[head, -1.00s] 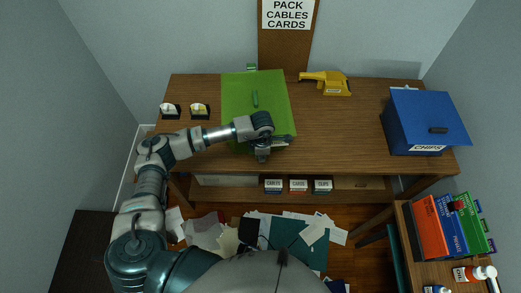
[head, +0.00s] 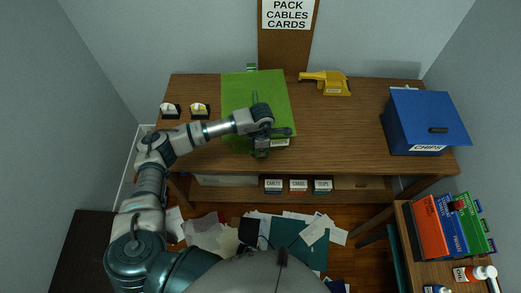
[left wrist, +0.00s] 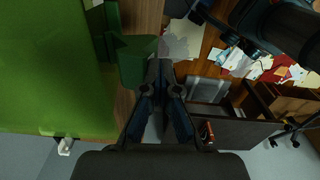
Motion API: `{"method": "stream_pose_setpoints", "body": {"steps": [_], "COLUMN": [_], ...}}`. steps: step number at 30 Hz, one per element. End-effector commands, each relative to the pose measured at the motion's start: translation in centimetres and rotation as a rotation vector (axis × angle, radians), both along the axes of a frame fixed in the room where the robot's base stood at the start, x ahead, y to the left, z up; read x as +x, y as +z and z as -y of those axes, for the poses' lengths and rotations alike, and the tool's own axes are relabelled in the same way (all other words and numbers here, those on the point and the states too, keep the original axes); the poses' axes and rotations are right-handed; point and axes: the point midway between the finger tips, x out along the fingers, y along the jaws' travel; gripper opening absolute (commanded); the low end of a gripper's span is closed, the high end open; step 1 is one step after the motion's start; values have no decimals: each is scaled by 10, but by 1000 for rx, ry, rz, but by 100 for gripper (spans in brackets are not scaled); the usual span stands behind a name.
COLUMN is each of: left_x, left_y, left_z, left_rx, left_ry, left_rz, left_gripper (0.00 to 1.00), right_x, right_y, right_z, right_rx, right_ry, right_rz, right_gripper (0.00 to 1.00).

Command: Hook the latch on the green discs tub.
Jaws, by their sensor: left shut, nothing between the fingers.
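The green tub (head: 238,98) stands on the wooden table, left of its middle, with its flat green lid looking closed. My left gripper (head: 260,151) is at the tub's front edge, shut and empty. In the left wrist view the left gripper (left wrist: 161,66) has its fingers together just right of the tab. I cannot tell whether they touch it. The tub's front and white label are partly hidden by my wrist. My right gripper is out of view.
A blue tub marked CHIPS (head: 425,120) stands at the table's right end. A yellow tool (head: 330,83) lies at the back, and two small dark holders (head: 170,111) stand at the left. The table (head: 340,135) is clear between the tubs. Papers litter the floor.

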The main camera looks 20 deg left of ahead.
Motion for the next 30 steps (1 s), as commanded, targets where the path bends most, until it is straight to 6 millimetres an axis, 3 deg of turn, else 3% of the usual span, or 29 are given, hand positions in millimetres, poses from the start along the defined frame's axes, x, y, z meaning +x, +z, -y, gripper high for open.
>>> {"method": "stream_pose_setpoints", "body": {"steps": [30], "left_x": [22], "left_y": [21], "left_z": [-10], "left_rx": [1], "left_ry": [0], "left_rz": [0], "left_gripper": [0], "right_x": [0], "right_y": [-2], "right_z": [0], "right_rx": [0], "right_ry": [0], "right_rz": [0], "right_gripper": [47]}}
